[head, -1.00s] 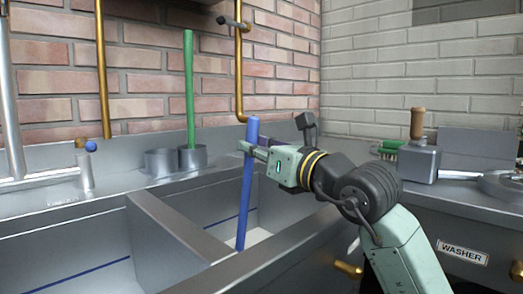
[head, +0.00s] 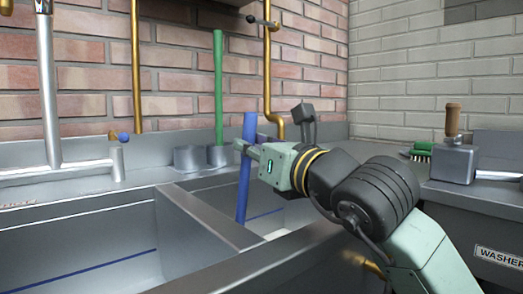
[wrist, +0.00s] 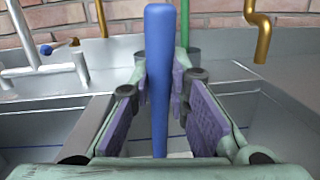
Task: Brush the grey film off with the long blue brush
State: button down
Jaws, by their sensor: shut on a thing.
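The long blue brush (head: 244,185) stands nearly upright over the right basin, its top leaning slightly right in the head view. My gripper (head: 247,147) is shut on its handle near the top. The handle (wrist: 160,60) also shows between the purple finger pads in the wrist view. The brush's lower end is hidden behind the divider (head: 205,215) in the head view, so its bristles do not show. The right basin (head: 268,222) shows only in part, with a pale patch (head: 276,234) low inside it. I cannot make out any grey film.
A green handle (head: 218,85) stands in a metal holder (head: 189,158) on the back ledge. The left basin (head: 80,255) looks empty. A tap (head: 52,100) rises at left, and a brass pipe (head: 267,80) runs down the wall. A green brush (head: 421,150) lies at right.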

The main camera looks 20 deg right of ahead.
jog(key=w+d+p, duration=0.4)
jog(key=w+d, duration=0.4)
jog(key=d, duration=0.3)
jog(key=shift+w+d, duration=0.2)
jog(key=shift+d, duration=0.2)
dwell(1.2)
jog(key=shift+s+a+b, duration=2.4)
jog(key=shift+a+b, duration=0.8)
jog(key=shift+a, duration=3.4)
jog(key=s+d, duration=0.2)
jog(key=d, duration=0.3)
jog(key=shift+d+p, duration=0.35)
jog(key=shift+p, duration=0.1)
jog(key=shift+r, duration=0.2)
